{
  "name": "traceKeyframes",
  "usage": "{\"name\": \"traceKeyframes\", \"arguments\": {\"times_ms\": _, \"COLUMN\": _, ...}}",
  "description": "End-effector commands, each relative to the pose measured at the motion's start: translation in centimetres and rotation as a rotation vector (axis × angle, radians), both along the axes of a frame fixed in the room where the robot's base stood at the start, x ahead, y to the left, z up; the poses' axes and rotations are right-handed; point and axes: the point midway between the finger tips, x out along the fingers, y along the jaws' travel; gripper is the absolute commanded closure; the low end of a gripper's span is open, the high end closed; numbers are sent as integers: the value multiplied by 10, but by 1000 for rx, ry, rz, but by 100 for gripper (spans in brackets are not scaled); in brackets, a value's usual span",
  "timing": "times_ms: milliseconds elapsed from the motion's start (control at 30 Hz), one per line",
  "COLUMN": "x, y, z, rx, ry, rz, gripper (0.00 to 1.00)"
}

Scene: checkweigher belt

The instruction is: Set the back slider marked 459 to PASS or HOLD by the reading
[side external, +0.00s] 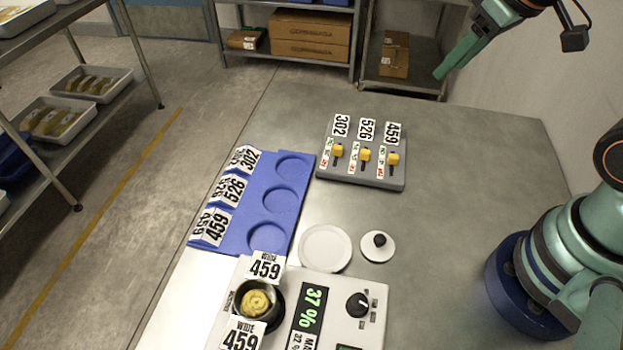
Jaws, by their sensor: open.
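The slider panel (350,177) is a grey block with three yellow-knobbed sliders tagged 302, 526 and 459. The 459 slider (393,159) is rightmost; its knob sits toward the upper part of its slot, with dark slot showing below. Small green and red labels lie beside each slot, too small to read surely. The meter (340,288) has a green display (313,308) reading 37 %, and a partly cut label seems to read MAX 32 %. A dark cup (256,302) with yellow contents sits in it, by 459 tags. My gripper (440,74) is open, high, up and right of the panel.
A blue tray (240,235) with round recesses and tags 302, 526, 459 lies left of the panel. A white disc (325,248) and a black-knobbed lid (378,246) lie between panel and meter. The table (470,165) right of the panel is clear.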

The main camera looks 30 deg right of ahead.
Motion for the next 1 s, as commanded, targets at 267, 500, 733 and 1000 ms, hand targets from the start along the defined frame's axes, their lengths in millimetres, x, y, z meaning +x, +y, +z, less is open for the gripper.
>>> {"name": "traceKeyframes", "arguments": {"times_ms": 267, "x": 27, "y": 15, "z": -39, "rx": -102, "ry": 218, "rz": 324, "gripper": 50}}
{"name": "traceKeyframes", "arguments": {"times_ms": 500, "x": 43, "y": 27, "z": -78, "rx": -147, "ry": 365, "rz": 582, "gripper": 50}}
{"name": "traceKeyframes", "arguments": {"times_ms": 733, "x": 47, "y": 32, "z": -96, "rx": -156, "ry": 418, "rz": 684, "gripper": 50}}
{"name": "traceKeyframes", "arguments": {"times_ms": 1000, "x": 46, "y": 32, "z": -127, "rx": -155, "ry": 424, "rz": 688, "gripper": 50}}
